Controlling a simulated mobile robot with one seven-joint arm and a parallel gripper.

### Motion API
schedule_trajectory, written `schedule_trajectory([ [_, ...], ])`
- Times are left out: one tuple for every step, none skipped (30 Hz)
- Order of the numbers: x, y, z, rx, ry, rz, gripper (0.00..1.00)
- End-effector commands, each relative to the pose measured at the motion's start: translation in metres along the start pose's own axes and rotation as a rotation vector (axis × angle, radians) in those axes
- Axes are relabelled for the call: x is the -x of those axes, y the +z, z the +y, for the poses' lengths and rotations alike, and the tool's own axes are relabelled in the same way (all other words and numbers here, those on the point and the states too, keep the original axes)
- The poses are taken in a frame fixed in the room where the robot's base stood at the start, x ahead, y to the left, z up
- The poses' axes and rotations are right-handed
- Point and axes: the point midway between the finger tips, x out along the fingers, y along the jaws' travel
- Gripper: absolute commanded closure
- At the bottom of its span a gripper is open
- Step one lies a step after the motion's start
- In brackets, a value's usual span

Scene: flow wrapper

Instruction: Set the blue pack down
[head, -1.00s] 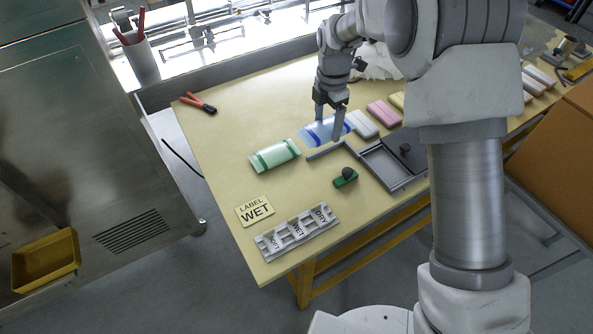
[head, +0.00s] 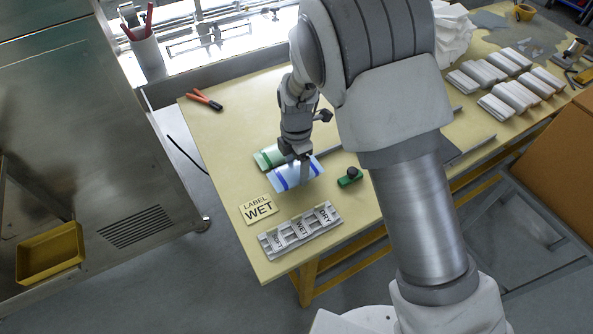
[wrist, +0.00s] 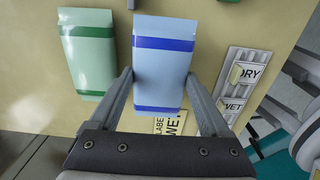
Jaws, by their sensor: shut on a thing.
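The blue pack (head: 295,175) is light blue with darker blue bands. My gripper (head: 293,163) is shut on it, and in the wrist view the two fingers press its sides, with the blue pack (wrist: 160,72) between them. In the head view it overlaps the near part of the green pack (head: 268,157). In the wrist view the green pack (wrist: 90,55) lies on the table just left of it, with a narrow gap. I cannot tell for sure whether the blue pack touches the table.
The "LABEL WET" card (head: 258,208) and the grey rack with lettered slots (head: 300,232) lie nearer on the table (head: 222,135). A green block with a black knob (head: 349,177) is to the right. Red-handled pliers (head: 205,100) lie at the far left.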

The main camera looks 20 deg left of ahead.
Motion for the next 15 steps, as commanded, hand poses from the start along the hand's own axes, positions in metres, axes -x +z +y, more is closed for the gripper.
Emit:
schedule_trajectory([
  [-0.01,0.0,-0.001,0.001,-0.003,-0.001,0.71],
  [-0.015,0.0,-0.001,0.001,-0.004,0.0,0.71],
  [-0.019,0.0,-0.001,0.001,-0.003,-0.001,0.71],
  [-0.021,0.0,0.0,0.001,-0.001,0.0,0.71],
  [-0.022,0.0,0.0,0.001,0.0,0.0,0.71],
  [-0.022,0.0,0.0,0.001,0.001,0.0,0.71],
  [-0.022,0.0,0.0,0.001,0.001,0.0,0.71],
  [-0.022,0.0,0.001,0.001,0.001,0.0,0.71],
  [-0.022,0.0,0.0,0.001,0.001,0.0,0.71],
  [-0.021,0.0,0.0,0.001,0.001,0.0,0.71],
  [-0.022,0.0,0.0,0.001,0.001,0.0,0.71],
  [-0.022,0.0,0.0,0.001,0.001,0.0,0.71],
  [-0.024,0.0,0.0,0.001,0.001,0.0,0.71],
  [-0.025,0.0,0.0,0.001,0.001,0.0,0.71],
  [-0.024,0.0,0.0,0.001,0.001,0.0,0.14],
])
